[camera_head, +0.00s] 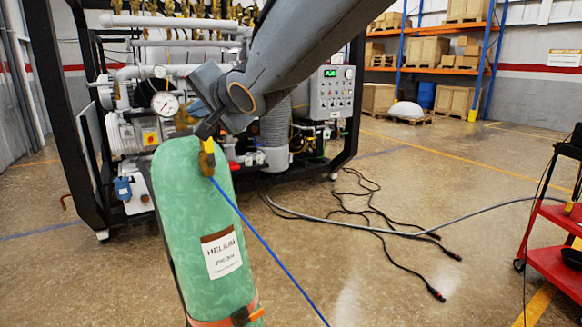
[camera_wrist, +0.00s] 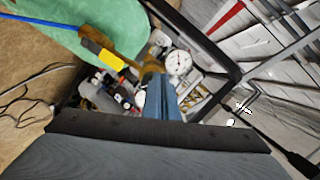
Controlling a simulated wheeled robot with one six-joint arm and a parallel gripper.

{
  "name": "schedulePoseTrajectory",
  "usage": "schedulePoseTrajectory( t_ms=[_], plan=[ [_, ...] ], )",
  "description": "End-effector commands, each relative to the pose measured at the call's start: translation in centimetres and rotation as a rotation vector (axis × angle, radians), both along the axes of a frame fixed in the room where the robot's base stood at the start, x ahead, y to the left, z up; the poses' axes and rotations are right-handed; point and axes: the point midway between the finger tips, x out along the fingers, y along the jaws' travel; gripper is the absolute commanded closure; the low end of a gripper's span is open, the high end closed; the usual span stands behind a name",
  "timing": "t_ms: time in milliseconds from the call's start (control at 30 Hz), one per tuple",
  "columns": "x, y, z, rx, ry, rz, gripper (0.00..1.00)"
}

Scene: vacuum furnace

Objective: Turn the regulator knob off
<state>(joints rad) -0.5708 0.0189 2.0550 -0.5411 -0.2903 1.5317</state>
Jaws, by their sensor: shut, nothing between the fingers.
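A green helium cylinder (camera_head: 195,205) stands upright in the head view, with a brass regulator and a yellow-and-black fitting (camera_head: 207,158) at its top. The round white gauge (camera_head: 165,104) faces outward and also shows in the wrist view (camera_wrist: 178,63). The brass regulator knob (camera_head: 184,117) is partly hidden by my gripper (camera_head: 199,106). In the wrist view, my blue fingers (camera_wrist: 160,92) are together, with their tips at or very near the brass knob (camera_wrist: 151,68). I cannot tell whether they touch it. Nothing is held between them.
A black-framed machine (camera_head: 63,110) with pipes and a control panel (camera_head: 331,92) stands behind the cylinder. A blue hose (camera_head: 262,245) runs down from the fitting. Black cables (camera_head: 385,225) lie on the floor. A red cart (camera_head: 555,250) is at the right.

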Motion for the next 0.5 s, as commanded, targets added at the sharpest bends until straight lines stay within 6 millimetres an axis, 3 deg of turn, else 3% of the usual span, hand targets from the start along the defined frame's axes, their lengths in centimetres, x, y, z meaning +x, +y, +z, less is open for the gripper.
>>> schedulePoseTrajectory(
  t_ms=[200, 500],
  plan=[
    [1.9, 1.7, -0.7, -0.002, 0.003, 0.0, 1.0],
    [3.0, 2.6, -1.0, -0.001, 0.001, 0.0, 1.0]
  ],
)
